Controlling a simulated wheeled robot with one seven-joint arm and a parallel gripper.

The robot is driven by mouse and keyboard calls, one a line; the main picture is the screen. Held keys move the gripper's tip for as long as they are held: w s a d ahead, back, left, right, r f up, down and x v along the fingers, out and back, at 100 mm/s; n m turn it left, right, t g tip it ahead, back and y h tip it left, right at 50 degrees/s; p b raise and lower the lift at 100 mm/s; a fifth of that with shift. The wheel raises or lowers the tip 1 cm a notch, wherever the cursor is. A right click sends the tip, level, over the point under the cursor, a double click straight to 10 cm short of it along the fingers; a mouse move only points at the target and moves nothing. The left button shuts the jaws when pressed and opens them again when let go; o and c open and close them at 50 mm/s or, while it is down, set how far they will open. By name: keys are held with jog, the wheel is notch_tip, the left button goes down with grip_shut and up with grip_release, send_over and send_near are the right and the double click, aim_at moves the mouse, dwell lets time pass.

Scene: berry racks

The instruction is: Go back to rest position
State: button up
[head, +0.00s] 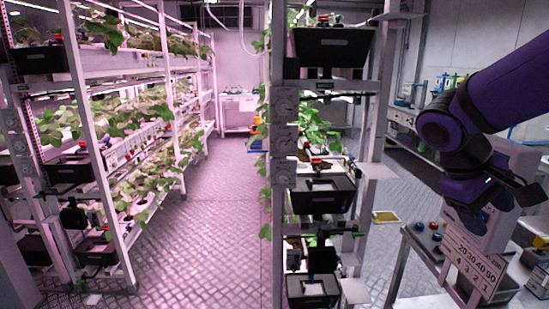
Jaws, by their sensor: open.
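My purple arm comes in from the upper right and bends down at the right side of the head view. My gripper (524,190) is the dark end at the right, over the white bench area. It is open and I see nothing held in it. Its fingertips are small and dark, so their exact spacing is hard to make out.
A plant rack (280,150) with black bins stands in the middle, and longer racks line the left. A bench with a numbered sign (478,265) and small coloured knobs lies below my arm. The metal-plate aisle floor (205,225) is clear.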

jog(key=s+a+r+m+t+y, duration=0.2)
jog(key=s+a+r+t+y, duration=0.2)
jog(key=s+a+t+y, duration=0.2)
jog(key=shift+s+r+t, duration=0.3)
jog(key=shift+s, duration=1.1)
jog(key=shift+d, duration=0.15)
